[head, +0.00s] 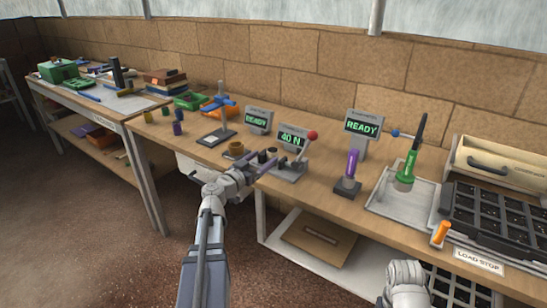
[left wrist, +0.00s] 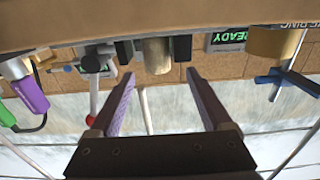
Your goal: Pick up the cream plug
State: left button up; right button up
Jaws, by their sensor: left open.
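In the left wrist view, which is upside down, a cream-beige cylinder that looks like the cream plug (left wrist: 157,55) stands on the bench edge beside a dark cylinder (left wrist: 183,52). It lies just beyond and between the fingertips of my left gripper (left wrist: 160,76), which is open and empty and appears not to touch it. In the head view my left gripper (head: 262,166) reaches over the bench's front edge, near small dark cylinders (head: 271,151). I cannot make out the cream plug there; the gripper may hide it.
A brown ring (head: 236,149) sits left of the gripper. A press with a red knob (head: 312,135) and a 40 N display (head: 292,138) stands close behind. A purple tool (head: 351,165) stands right. Bench (head: 330,205) is clear in front of it.

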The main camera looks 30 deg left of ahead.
aim_at(269, 153)
pick_arm(q)
jog(key=shift+w+d+r, duration=0.1)
jog(key=shift+w+d, duration=0.1)
jog(key=shift+w, duration=1.3)
jog(key=shift+w+d+r, duration=0.1)
jog(key=shift+w+d, duration=0.05)
jog(key=shift+w, duration=1.35)
grip_shut()
